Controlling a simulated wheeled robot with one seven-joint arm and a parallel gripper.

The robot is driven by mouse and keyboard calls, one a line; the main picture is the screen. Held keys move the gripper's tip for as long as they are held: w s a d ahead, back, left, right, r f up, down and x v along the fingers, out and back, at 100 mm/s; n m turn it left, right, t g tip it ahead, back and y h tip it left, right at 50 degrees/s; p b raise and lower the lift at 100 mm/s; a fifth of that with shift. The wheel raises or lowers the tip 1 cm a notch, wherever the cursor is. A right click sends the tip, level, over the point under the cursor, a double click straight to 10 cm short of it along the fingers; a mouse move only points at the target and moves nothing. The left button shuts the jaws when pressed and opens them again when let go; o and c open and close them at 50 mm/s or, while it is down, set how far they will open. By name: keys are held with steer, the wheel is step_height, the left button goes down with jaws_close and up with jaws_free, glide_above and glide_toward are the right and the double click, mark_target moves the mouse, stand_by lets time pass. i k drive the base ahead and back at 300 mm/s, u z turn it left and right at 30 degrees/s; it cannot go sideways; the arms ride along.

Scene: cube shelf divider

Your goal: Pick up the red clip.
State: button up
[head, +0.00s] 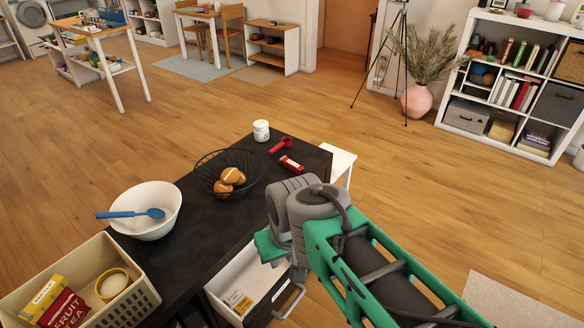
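Two small red things lie near the far right corner of the black tabletop. One is a red piece with a round end and a short arm (281,145); its shape could be a clip or a scoop. The other is a red, oblong piece with a pale patch (291,163), just nearer to me. I cannot tell for certain which is the red clip. My gripper (270,248) is low beside the table's right edge, nearer to me than both red things and apart from them. Its fingers cannot be made out, so its opening is hidden.
A black wire bowl with brown round food (206,178), a white jar (261,131), a white bowl with a blue spoon (160,194) and a beige basket (143,291) stand on the black table (197,245). An open white drawer (257,279) juts out below my wrist.

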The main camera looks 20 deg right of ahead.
mark_target(294, 167)
steer(key=z, duration=1.35)
steer(key=i, duration=0.85)
steer(key=u, duration=2.3)
